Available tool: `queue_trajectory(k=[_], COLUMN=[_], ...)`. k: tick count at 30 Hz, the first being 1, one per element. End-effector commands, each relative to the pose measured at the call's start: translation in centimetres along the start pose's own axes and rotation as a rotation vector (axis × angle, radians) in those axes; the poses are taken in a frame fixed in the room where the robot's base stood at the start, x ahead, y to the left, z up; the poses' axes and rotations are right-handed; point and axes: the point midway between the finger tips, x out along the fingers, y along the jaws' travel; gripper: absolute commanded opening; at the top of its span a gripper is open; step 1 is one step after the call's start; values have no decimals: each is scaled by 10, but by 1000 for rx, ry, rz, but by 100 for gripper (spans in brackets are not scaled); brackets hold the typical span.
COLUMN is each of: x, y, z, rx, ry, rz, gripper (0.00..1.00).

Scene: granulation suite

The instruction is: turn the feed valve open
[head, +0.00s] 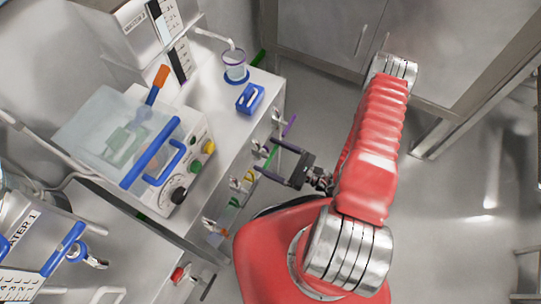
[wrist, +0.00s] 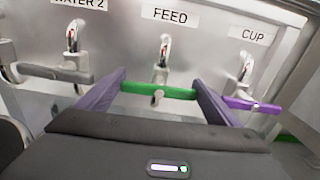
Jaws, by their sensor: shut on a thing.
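The feed valve has a green bar handle (wrist: 158,91) below a curved metal spout (wrist: 163,55), under the label FEED. The handle lies crosswise in the wrist view, and it shows in the head view (head: 271,157) on the bench's front face. My gripper (wrist: 160,82) has one purple-grey finger at each end of the handle and is shut on it lengthwise. In the head view my gripper (head: 267,157) reaches left from the red arm to the bench front. The handle's ends are partly hidden by the fingers.
The CUP valve with a purple handle (wrist: 250,105) is close on the right; the WATER 2 valve with a grey handle (wrist: 55,72) is close on the left. On the bench stand a blue block (head: 250,98), a cup (head: 235,67) and a covered device (head: 130,135). Floor right is clear.

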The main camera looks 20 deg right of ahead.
Motion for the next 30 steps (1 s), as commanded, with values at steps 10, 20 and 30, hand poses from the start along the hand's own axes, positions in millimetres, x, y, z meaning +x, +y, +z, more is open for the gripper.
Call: queue_trajectory(k=[10,20,30], x=[0,0,0], y=[1,3,6], z=[0,-1,-3], rx=[-185,-482,-803], ry=[1,1,2], rz=[-1,-1,0], gripper=[64,64,64])
